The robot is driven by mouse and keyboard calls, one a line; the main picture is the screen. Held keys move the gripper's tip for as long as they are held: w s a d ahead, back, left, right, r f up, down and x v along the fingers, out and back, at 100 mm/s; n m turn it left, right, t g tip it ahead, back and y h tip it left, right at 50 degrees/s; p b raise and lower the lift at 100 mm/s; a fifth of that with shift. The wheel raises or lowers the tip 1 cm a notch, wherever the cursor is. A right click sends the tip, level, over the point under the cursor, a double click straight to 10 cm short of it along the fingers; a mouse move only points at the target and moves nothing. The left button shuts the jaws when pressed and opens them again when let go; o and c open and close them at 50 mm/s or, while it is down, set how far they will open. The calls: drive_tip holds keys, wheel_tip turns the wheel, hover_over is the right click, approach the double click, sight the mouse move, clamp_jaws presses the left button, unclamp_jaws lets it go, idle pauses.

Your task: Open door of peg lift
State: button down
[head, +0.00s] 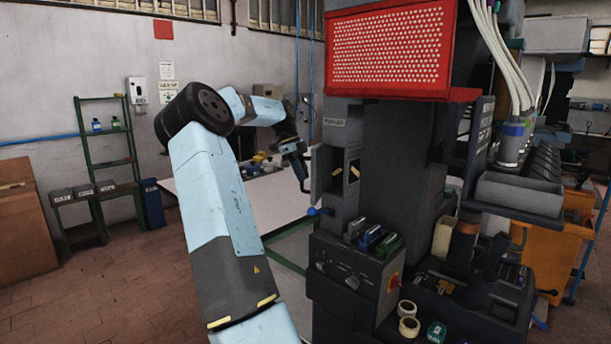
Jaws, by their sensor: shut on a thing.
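The peg lift is a dark grey box-like unit (339,133) on the front of the machine, left of its column. Its door (321,172) is a narrow grey panel at the left of the unit. It stands out from the unit, and a dark opening with yellowish pieces (354,170) shows to its right. My gripper (304,184) is at the left edge of the door, shut on it. The exact grip point is small and dark, and any handle is hidden.
A white table (230,202) with small items stands behind my arm. A control box (345,275) with a red knob sits below the unit. A red perforated guard (390,50) hangs above. A green shelf rack (105,150) stands far left. Open brick floor lies at left.

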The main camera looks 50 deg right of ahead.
drive_tip(key=shift+w+d+r+m, duration=0.15)
drive_tip(key=shift+w+d, duration=0.1)
drive_tip(key=shift+w, duration=0.35)
drive_tip(key=shift+w+d+m, duration=0.15)
drive_tip(key=shift+w+d, duration=0.05)
drive_tip(key=shift+w, duration=0.5)
drive_tip(key=c, duration=1.1)
unclamp_jaws()
drive_tip(key=shift+v, duration=6.8)
